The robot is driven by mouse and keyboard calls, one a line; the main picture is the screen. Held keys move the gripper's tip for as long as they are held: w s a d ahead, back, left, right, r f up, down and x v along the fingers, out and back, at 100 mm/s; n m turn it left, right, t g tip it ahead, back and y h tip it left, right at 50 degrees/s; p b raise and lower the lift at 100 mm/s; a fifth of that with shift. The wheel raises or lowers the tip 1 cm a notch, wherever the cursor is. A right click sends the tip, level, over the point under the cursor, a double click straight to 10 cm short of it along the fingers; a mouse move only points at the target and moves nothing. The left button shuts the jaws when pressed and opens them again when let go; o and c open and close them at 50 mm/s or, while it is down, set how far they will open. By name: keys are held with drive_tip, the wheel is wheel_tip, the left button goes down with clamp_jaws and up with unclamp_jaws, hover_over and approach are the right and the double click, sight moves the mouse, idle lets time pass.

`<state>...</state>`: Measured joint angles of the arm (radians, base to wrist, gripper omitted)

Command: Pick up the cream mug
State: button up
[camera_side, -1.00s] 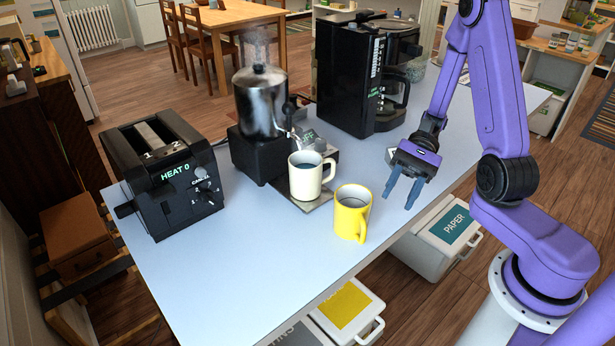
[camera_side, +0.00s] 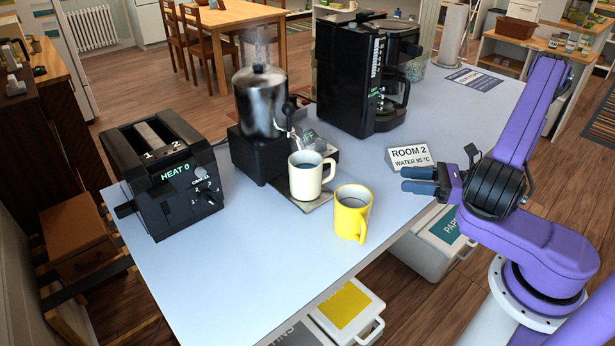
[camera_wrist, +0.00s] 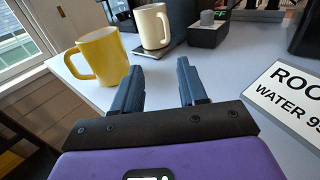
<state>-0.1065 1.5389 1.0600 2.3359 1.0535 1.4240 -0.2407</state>
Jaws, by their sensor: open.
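In the wrist view the cream mug (camera_wrist: 153,27) is ahead, beyond my fingertips. My gripper (camera_side: 420,180) is at the table's front right edge, to the right of both mugs, pointing left. In the wrist view my gripper (camera_wrist: 160,75) is open, with nothing between its fingers.
A yellow mug (camera_side: 351,216) stands nearer, also ahead left in the wrist view (camera_wrist: 98,58). A toaster (camera_side: 163,175), coffee maker (camera_side: 350,80) and small sign (camera_side: 408,158) stand on the table (camera_side: 240,285). The front left is clear.

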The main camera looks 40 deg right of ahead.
drive_tip(key=shift+s+d+f+m+t+h, duration=0.15)
drive_tip(key=shift+d+m+t+h, duration=0.2)
drive_tip(key=shift+m+t+h, duration=0.25)
drive_tip(key=x, duration=1.2)
drive_tip(key=shift+a+x, duration=0.25)
drive_tip(key=shift+x, duration=2.4)
drive_tip(key=shift+s, duration=0.15)
clamp_jaws()
